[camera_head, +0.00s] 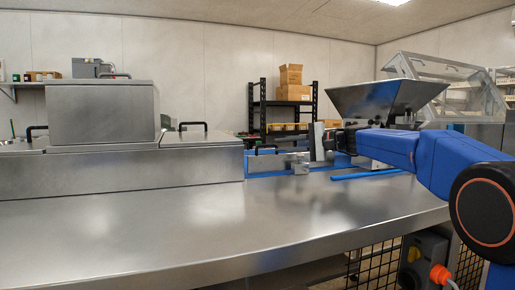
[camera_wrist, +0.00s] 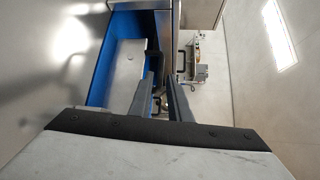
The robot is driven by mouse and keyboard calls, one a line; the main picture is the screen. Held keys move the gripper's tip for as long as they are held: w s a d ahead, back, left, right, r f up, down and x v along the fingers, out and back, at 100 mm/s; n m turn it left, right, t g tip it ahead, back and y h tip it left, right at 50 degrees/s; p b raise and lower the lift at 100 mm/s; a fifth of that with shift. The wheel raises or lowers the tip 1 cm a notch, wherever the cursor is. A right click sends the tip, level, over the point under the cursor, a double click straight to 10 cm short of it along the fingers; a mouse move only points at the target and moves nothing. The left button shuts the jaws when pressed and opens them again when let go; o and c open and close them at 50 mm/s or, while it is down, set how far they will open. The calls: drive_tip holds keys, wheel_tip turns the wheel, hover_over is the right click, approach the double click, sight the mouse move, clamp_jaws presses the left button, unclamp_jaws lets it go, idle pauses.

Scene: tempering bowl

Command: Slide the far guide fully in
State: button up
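A metal plate (camera_wrist: 124,62), which looks like a guide, lies along the blue belt (camera_wrist: 97,66) in the wrist view. In the head view, small metal guide parts (camera_head: 300,163) stand at the blue belt (camera_head: 268,173), right of the steel housing. I cannot tell which of these parts is the far guide. My gripper (camera_wrist: 161,72) has two dark fingers with a gap between them, just right of the plate. I see nothing clearly clasped; whether a finger touches the plate is unclear. In the head view, my arm hides part of the belt area.
A long steel housing (camera_head: 110,172) with black handles fills the left of the steel table (camera_head: 220,225). The front of the table is clear. A shelf rack with boxes (camera_head: 291,85) is at the back.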

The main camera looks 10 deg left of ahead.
sight(258, 146)
drive_tip(key=x, duration=1)
drive_tip(key=shift+a, duration=0.2)
clamp_jaws()
